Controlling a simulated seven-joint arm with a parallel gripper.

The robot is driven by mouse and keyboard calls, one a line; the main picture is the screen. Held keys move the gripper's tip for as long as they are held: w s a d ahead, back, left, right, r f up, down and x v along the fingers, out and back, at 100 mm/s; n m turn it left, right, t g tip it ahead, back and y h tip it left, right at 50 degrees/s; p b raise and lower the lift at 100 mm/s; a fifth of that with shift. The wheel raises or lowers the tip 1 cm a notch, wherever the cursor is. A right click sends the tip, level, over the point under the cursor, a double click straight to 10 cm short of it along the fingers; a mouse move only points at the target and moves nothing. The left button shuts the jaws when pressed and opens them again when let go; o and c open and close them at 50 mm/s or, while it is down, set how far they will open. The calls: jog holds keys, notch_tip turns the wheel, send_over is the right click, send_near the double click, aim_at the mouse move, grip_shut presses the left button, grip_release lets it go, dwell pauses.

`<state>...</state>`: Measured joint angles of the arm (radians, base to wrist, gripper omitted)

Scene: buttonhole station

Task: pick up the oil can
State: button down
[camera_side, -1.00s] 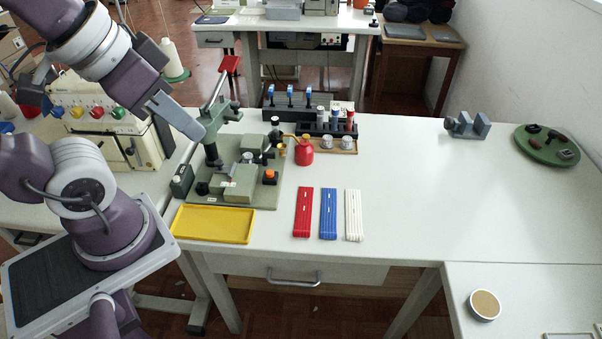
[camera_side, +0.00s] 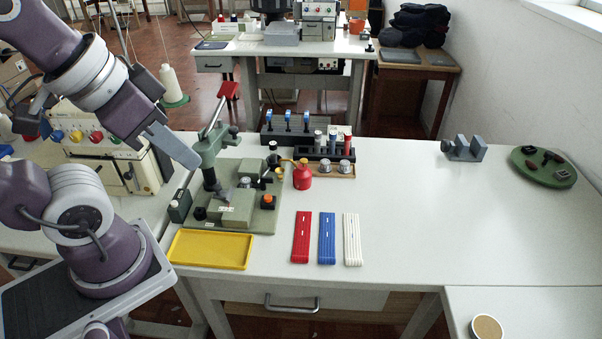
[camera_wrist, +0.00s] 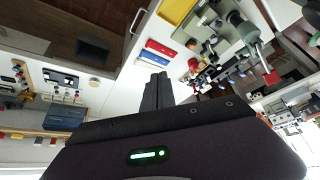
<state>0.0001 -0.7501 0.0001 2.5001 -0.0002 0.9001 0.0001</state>
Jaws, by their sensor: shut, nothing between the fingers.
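The oil can (camera_side: 302,178) is red with a thin spout and stands upright on the table, just right of the green press base. It shows small in the wrist view (camera_wrist: 193,64), beyond my fingers and to the right. My gripper (camera_side: 193,163) is at the upper left, left of the green press and well away from the can. In the wrist view my gripper's fingers (camera_wrist: 157,82) are together with nothing between them.
The green lever press (camera_side: 228,195) stands between my gripper and the can. A rack (camera_side: 325,152) of spools is close behind the can. A yellow tray (camera_side: 213,250) and red, blue and white strips (camera_side: 327,238) lie in front. The table's right side is mostly clear.

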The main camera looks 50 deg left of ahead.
dwell(0.3)
jog(key=c, duration=0.9)
grip_release()
jog(key=m+g+y, duration=0.2)
jog(key=m+y, duration=0.9)
jog(key=m, duration=0.6)
send_over(303, 175)
jog(key=s+d, duration=0.1)
jog(key=s, duration=0.8)
notch_tip(303, 175, down, 19)
jog(key=w+f+m+t, duration=0.1)
jog(key=w+f+m, duration=0.1)
jog(key=f, duration=0.1)
jog(key=w+d+f+m+t, duration=0.1)
jog(key=w+f+m+t, duration=0.1)
jog(key=f+m, duration=0.1)
jog(key=w+d+f+m+t, duration=0.1)
jog(key=w+f+m, duration=0.1)
jog(key=f+m, duration=0.1)
jog(key=shift+w+d+f, duration=0.1)
jog(key=shift+f, duration=0.6)
jog(key=x, duration=0.7)
jog(key=shift+w+d+r, duration=0.1)
jog(key=shift+w+r, duration=0.1)
jog(key=shift+r, duration=0.05)
